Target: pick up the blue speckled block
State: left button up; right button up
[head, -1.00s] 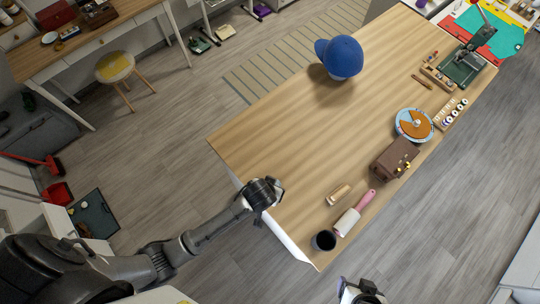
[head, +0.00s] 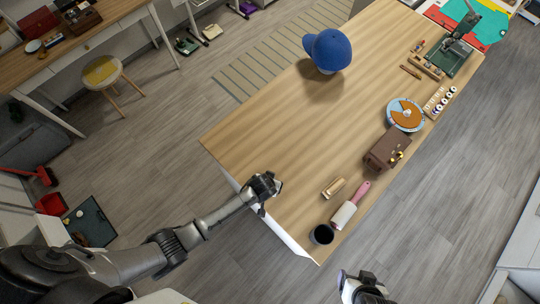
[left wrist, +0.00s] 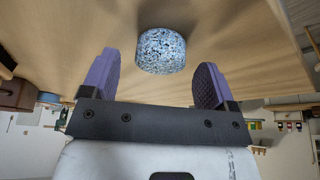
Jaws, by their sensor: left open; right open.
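The blue speckled block (left wrist: 160,50) is a short, round piece on the wooden table in the left wrist view. It lies just ahead of the open fingers of my left gripper (left wrist: 157,68), roughly centred between them, with a gap to each finger. In the head view my left gripper (head: 270,188) is at the table's near left edge, and I cannot make out the block there; the gripper may cover it. My right gripper (head: 362,284) is open and empty at the bottom of the head view, off the table.
On the table (head: 260,130) are a blue cap (head: 328,50), a brown box (head: 385,150), a round disc (head: 404,114), a wooden-handled brush (head: 333,187), a pink-handled roller (head: 350,206) and a dark cup (head: 321,235). The table's middle is clear.

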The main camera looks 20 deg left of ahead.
pick_arm(q)
jog(key=shift+w+f, duration=0.2)
jog(key=shift+f, duration=0.35)
jog(key=c, duration=1)
